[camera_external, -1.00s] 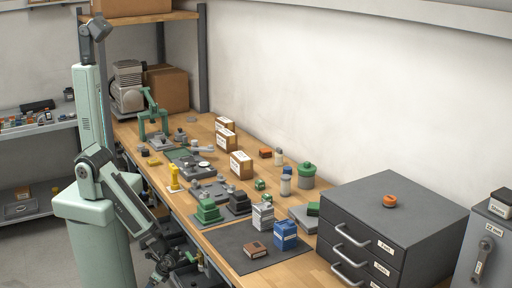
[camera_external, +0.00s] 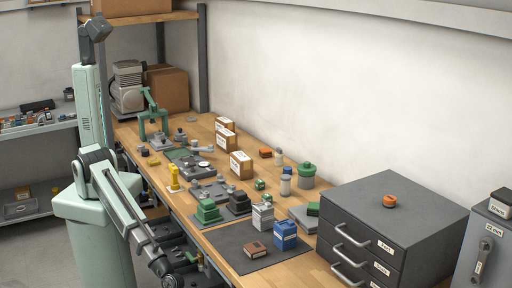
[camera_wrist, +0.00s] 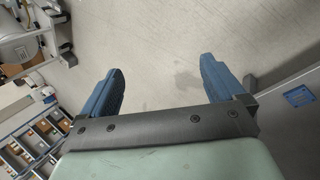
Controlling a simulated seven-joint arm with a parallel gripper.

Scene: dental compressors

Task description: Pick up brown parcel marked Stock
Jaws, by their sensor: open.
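A small brown parcel (camera_external: 256,249) with a pale label lies on a dark mat (camera_external: 228,240) at the near end of the bench in the external view. Several brown-and-white boxes stand along the bench, including one near the middle (camera_external: 241,165). The writing on all of them is too small to read, so I cannot tell which says Stock. My gripper (camera_wrist: 160,72) is open and empty in the wrist view, its blue fingers apart above bare floor. In the external view my arm hangs down beside the bench's front edge, and the fingers cannot be made out.
A blue box (camera_external: 285,235) and a grey-white box (camera_external: 263,217) stand beside the small parcel. A green stepped block (camera_external: 207,211) and a yellow post (camera_external: 174,178) are near the front edge. A dark drawer cabinet (camera_external: 410,225) fills the right end. Bins (camera_wrist: 35,140) show in the wrist view.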

